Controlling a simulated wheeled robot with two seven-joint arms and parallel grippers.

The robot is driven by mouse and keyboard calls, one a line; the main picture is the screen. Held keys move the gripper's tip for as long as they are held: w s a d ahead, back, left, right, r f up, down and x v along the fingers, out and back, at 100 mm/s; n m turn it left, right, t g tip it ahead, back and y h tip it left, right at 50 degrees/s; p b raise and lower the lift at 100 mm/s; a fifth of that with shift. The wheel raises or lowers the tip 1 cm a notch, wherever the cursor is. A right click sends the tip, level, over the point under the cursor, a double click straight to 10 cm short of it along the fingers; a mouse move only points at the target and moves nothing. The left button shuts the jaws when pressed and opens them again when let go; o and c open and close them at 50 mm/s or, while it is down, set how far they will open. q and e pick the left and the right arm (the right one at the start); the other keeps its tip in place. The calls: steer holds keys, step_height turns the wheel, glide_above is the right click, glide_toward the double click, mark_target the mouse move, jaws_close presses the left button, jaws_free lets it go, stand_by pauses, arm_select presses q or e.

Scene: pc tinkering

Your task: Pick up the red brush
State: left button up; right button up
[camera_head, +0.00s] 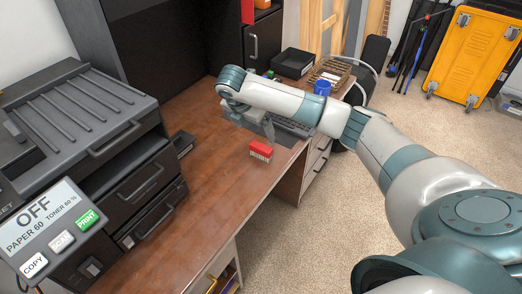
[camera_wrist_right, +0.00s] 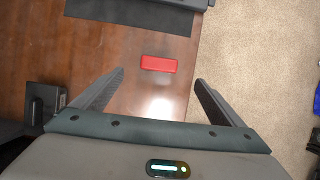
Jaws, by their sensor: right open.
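The red brush (camera_head: 260,151) lies on the brown wooden desk (camera_head: 213,140), red back up, with pale bristles showing along its near side. In the right wrist view, the brush (camera_wrist_right: 158,63) is a small red block ahead of the fingers. My right gripper (camera_head: 268,128) hangs above the desk just behind the brush, and the two look apart. In the right wrist view, the fingers of the right gripper (camera_wrist_right: 158,80) are spread wide with nothing between them. My left gripper is not in view.
A large dark printer (camera_head: 70,110) stands on the left. A keyboard (camera_head: 292,127), a blue cup (camera_head: 322,87) and a black tray (camera_head: 294,63) are farther back on the desk. A dark mat (camera_wrist_right: 130,14) lies beyond the brush. Desk around the brush is clear; its right edge is close.

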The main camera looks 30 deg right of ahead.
steer(key=p, duration=0.1)
glide_above(261, 146)
steer(key=a, duration=0.2)
steer(key=f, duration=0.4)
steer(key=s+f, duration=0.1)
steer(key=f, duration=0.1)
steer(key=shift+d+f, duration=0.15)
steer(key=shift+f, duration=0.15)
steer(key=shift+w+d+f, duration=0.1)
steer(key=shift+f, duration=0.25)
steer(key=shift+d+f, duration=0.1)
steer(key=shift+f, duration=0.15)
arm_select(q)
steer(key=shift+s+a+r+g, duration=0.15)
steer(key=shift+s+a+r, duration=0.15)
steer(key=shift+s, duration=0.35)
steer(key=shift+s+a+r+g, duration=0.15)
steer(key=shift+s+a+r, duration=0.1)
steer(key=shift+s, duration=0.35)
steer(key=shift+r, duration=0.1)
arm_select(e)
steer(key=shift+f, duration=0.1)
